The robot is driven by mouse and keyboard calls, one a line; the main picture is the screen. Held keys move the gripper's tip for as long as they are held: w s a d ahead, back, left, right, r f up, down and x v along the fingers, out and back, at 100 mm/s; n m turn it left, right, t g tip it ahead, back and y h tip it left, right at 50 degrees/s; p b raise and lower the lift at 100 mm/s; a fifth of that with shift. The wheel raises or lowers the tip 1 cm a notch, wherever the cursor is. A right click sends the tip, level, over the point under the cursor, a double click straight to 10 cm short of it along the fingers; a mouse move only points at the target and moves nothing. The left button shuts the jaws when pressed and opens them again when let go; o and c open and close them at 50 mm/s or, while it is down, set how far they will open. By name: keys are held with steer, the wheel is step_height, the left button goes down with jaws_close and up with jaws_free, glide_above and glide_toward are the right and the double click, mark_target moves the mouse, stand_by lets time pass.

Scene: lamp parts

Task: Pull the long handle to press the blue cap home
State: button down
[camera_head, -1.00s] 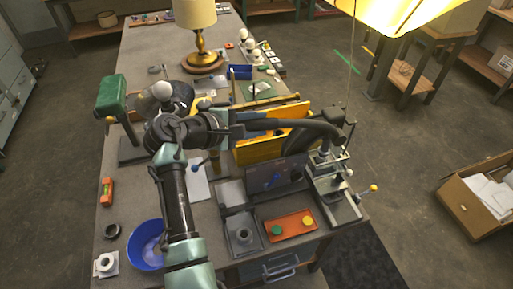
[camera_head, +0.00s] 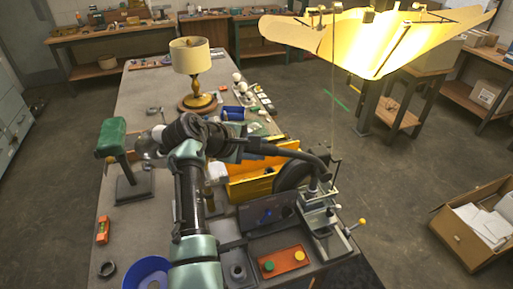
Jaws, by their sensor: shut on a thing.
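The small press (camera_head: 318,219) stands at the right edge of the bench, light grey with upright posts. My gripper (camera_head: 324,178) is at the end of my dark arm, just above the press, and is small in view. It is shut on the long handle at the top of the press; my fingers hide most of the handle. A separate rod with a yellow knob (camera_head: 362,222) sticks out at the press's right side. I cannot make out the blue cap; the press and my arm may hide it.
An orange panel (camera_head: 282,259) with a green and a yellow button lies in front of the press. A dark screen (camera_head: 268,213) stands left of it, with yellow bins (camera_head: 250,188) behind. A lit hanging lampshade (camera_head: 375,40) is above right. An open carton (camera_head: 470,225) is on the floor.

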steer(key=c, duration=0.9)
jaws_free()
steer(key=shift+w+d+r, duration=0.2)
steer(key=shift+d+r, duration=0.05)
steer(key=shift+r, duration=0.4)
steer(key=o, duration=0.4)
steer(key=shift+d+f, duration=0.15)
steer(key=shift+c, duration=0.2)
steer(key=shift+s, duration=0.1)
steer(key=shift+f, duration=0.1)
steer(key=shift+a, duration=0.25)
steer(key=shift+s+a+r, duration=0.2)
steer(key=shift+r, duration=0.05)
steer(key=b+v, duration=0.4)
steer(key=v, duration=0.8)
steer(key=shift+s, duration=0.2)
steer(key=shift+f, duration=0.1)
